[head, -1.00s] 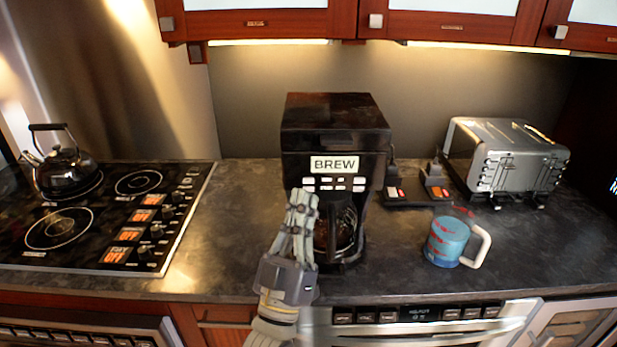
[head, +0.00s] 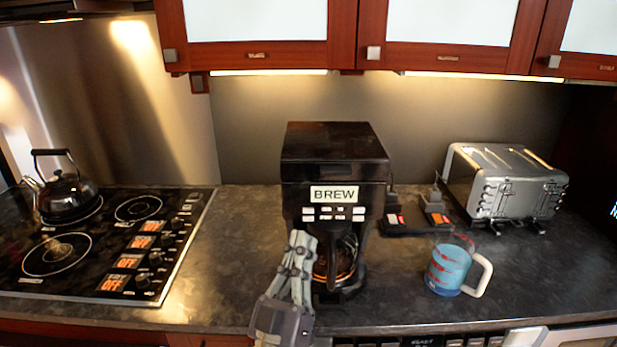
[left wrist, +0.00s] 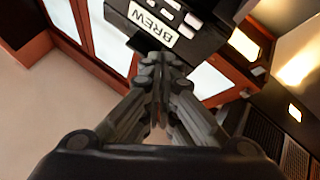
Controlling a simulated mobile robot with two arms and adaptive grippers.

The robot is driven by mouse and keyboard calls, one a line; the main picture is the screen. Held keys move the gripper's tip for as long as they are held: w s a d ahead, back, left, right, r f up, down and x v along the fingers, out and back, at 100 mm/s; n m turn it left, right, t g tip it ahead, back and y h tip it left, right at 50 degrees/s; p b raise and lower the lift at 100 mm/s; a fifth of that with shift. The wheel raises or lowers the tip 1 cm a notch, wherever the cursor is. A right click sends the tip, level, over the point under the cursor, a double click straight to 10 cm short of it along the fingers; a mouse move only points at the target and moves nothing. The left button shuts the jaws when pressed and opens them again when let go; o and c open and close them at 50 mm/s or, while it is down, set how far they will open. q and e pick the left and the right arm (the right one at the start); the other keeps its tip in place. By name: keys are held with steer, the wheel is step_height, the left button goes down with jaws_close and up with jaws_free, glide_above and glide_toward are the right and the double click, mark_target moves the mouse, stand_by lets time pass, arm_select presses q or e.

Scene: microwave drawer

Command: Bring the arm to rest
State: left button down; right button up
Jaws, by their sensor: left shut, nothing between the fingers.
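My left gripper (head: 299,240) is shut and empty. In the head view it stands in front of the lower left of the black coffee maker (head: 335,155), over the counter's front part, and hides part of that machine. In the left wrist view the closed fingers (left wrist: 160,62) point at the coffee maker's front, near its BREW label (left wrist: 152,24). I cannot tell whether the fingertips touch the machine. The glass carafe (head: 340,258) sits in the coffee maker, partly behind the gripper. My right gripper is not in view.
A stove (head: 90,245) with a black kettle (head: 66,195) is at the left. Wooden cabinets (head: 345,40) hang above. The counter between stove and coffee maker is clear.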

arm_select(q)
steer(key=s+a+f+m+g+y, duration=0.1)
steer(key=s+a+f+g, duration=0.2)
steer(key=f, duration=0.5)
steer(key=a+f+g+y, duration=0.2)
steer(key=f+g, duration=0.2)
steer(key=f, duration=0.3)
steer(key=s+a+f+m+g+y, duration=0.1)
steer(key=s+a+f+g, duration=0.2)
steer(key=f, duration=0.5)
steer(key=s+a+f+g+y, duration=0.2)
steer(key=s+a+f+g, duration=0.35)
steer(key=s, duration=0.45)
steer(key=s+a+f+g+y, duration=0.2)
steer(key=s+a+f+g, duration=0.35)
steer(key=s, duration=0.35)
step_height(320, 180, down, 27)
steer(key=s+g, duration=0.1)
steer(key=s, duration=0.2)
steer(key=s+a+f+g, duration=0.1)
steer(key=s+a+f, duration=0.2)
steer(key=s+f, duration=1.1)
steer(key=shift+s+a+f, duration=0.15)
steer(key=shift+s+a, duration=0.05)
steer(key=shift+s, duration=0.6)
